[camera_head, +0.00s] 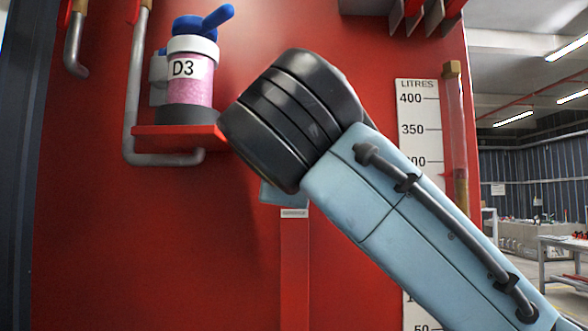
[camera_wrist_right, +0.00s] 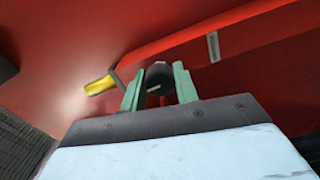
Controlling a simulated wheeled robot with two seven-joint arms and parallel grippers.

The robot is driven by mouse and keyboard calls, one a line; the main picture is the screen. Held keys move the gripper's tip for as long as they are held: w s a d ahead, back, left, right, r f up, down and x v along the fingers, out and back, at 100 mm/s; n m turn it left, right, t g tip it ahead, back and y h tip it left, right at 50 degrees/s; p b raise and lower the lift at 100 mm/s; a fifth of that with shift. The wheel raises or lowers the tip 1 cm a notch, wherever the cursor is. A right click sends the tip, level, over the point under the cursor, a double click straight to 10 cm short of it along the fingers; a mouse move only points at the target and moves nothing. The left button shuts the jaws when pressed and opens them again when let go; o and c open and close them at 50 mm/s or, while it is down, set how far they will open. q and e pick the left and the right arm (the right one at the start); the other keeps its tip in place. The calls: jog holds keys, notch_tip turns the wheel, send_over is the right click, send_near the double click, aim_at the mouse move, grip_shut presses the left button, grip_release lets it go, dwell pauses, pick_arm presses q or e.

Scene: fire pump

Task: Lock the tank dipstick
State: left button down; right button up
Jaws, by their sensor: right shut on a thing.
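My right gripper (camera_wrist_right: 157,78) shows in the right wrist view with its two green fingers shut on a dark round knob (camera_wrist_right: 158,75) that carries a light mark. A yellow piece (camera_wrist_right: 100,86) sticks out just left of the fingers. I cannot tell for sure which of these parts belongs to the dipstick. A narrow red strip with a small label (camera_wrist_right: 213,47) runs to the upper right. My left gripper is not in view.
The red tank wall (camera_head: 225,270) fills most of the head view. A pink D3 canister (camera_head: 190,92) with a blue top stands on a red shelf (camera_head: 175,138) beside grey pipes. A white litre scale (camera_head: 417,110) is to the right, partly behind my arm.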

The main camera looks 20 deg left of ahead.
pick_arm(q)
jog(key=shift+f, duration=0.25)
pick_arm(e)
jog(key=shift+m, duration=0.6)
jog(key=o, duration=1)
pick_arm(q)
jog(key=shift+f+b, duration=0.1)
jog(key=shift+b, duration=0.2)
pick_arm(e)
jog(key=shift+s, duration=0.1)
